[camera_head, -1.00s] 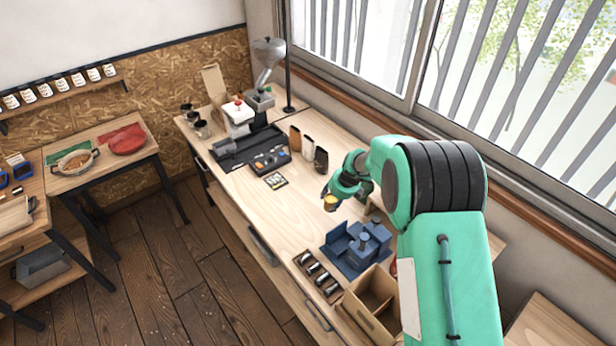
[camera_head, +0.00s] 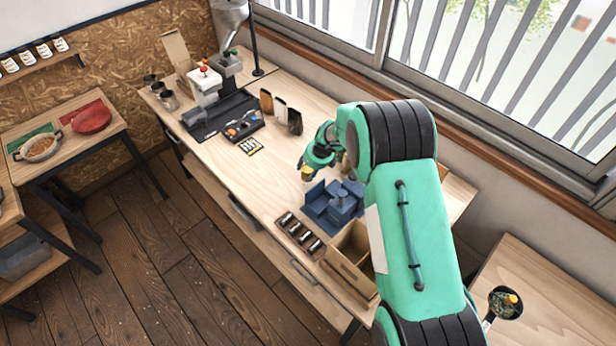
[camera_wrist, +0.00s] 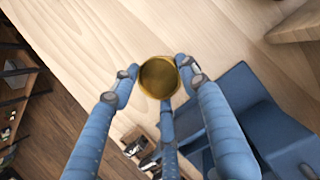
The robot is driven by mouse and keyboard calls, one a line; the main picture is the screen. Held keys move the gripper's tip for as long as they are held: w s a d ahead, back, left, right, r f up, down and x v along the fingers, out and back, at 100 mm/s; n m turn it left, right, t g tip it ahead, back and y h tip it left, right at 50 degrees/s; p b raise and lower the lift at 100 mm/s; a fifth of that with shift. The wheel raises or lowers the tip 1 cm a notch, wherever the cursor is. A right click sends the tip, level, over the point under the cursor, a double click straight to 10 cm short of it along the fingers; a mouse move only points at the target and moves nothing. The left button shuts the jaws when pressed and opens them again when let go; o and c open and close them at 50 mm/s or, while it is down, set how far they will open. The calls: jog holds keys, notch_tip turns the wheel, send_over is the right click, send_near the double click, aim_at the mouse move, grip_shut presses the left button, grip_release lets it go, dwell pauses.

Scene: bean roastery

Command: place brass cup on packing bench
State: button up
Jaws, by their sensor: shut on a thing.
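The brass cup (camera_wrist: 158,77) is a small round golden cup, seen from above in the wrist view. My gripper (camera_wrist: 157,75) is shut on it, with blue fingers around its rim. In the head view the brass cup (camera_head: 307,170) shows as a small yellow spot below my gripper (camera_head: 316,160). The packing bench (camera_head: 238,185) is the long pale wooden bench along the window. The cup is over the bench top; I cannot tell whether it touches the surface.
A blue block-like fixture (camera_head: 330,205) stands close to the cup. A rack with dark cylinders (camera_head: 298,233) and an open wooden box (camera_head: 352,258) lie nearer the front. Pouches (camera_head: 280,110) and a small tool tray (camera_head: 243,126) stand farther back. Bare bench lies left of the cup.

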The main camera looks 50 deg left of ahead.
aim_at(308, 176)
jog(key=shift+f, duration=2)
jog(key=shift+f, duration=0.1)
jog(key=o, duration=1)
jog(key=shift+c, duration=0.2)
jog(key=v, duration=1.2)
